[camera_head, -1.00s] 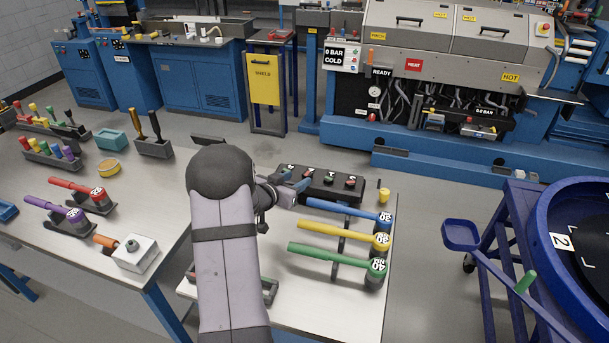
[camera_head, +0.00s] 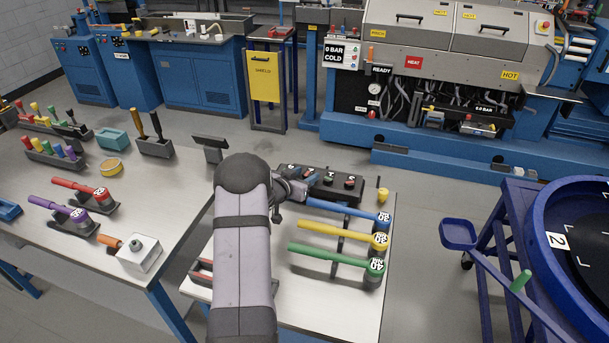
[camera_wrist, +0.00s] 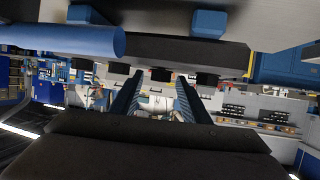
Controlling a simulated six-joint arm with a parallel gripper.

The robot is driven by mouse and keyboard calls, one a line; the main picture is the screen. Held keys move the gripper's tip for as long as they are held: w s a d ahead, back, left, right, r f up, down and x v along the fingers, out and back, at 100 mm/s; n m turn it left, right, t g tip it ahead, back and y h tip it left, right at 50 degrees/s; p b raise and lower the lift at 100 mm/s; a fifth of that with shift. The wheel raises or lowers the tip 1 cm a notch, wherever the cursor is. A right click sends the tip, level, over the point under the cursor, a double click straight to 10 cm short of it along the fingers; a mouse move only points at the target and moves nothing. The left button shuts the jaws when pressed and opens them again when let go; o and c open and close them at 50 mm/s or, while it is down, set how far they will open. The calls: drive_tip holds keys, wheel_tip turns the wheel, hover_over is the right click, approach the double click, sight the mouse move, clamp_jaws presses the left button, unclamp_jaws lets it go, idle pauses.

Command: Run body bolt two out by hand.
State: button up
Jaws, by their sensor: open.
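A black block (camera_head: 338,193) with a row of bolt heads lies at the back of the right-hand bench. Some of its heads look red and green, but I cannot read which number is body bolt two. My gripper (camera_head: 303,183) is at the left part of the block in the head view and covers some of it. In the wrist view the black block (camera_wrist: 205,52) runs across the upper part, with several dark stubs on its edge. My open gripper (camera_wrist: 157,80) has a finger either side of one dark stub (camera_wrist: 161,75); contact cannot be told.
Blue (camera_head: 345,209), yellow (camera_head: 335,233) and green (camera_head: 325,256) long-handled wrenches lie in front of the block. A small yellow piece (camera_head: 382,195) stands at its right. The left bench holds a red-handled tool (camera_head: 75,185) and other tools. A blue round vessel (camera_head: 545,225) stands at right.

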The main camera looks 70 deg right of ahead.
drive_tip(key=c, duration=1.1)
drive_tip(key=shift+o, duration=0.2)
drive_tip(key=shift+f+b, duration=0.1)
drive_tip(key=shift+b, duration=0.45)
drive_tip(key=n+t+b, duration=0.1)
drive_tip(key=b, duration=0.1)
drive_tip(key=n+t+b, duration=0.1)
drive_tip(key=b, duration=0.1)
drive_tip(key=shift+s+d+t, duration=0.1)
drive_tip(key=shift+s+t, duration=0.1)
drive_tip(key=shift+t, duration=0.1)
drive_tip(key=n+t+b, duration=0.1)
drive_tip(key=b, duration=0.3)
drive_tip(key=shift+n+t, duration=0.3)
drive_tip(key=shift+s+r+n+t+b, duration=0.1)
drive_tip(key=shift+r+n+t+b, duration=0.15)
drive_tip(key=shift+n+t+b, duration=0.65)
drive_tip(key=shift+m+g, duration=0.3)
drive_tip(key=shift+m, duration=0.1)
drive_tip(key=o, duration=1.1)
drive_tip(key=shift+c, duration=0.2)
drive_tip(key=shift+f, duration=0.1)
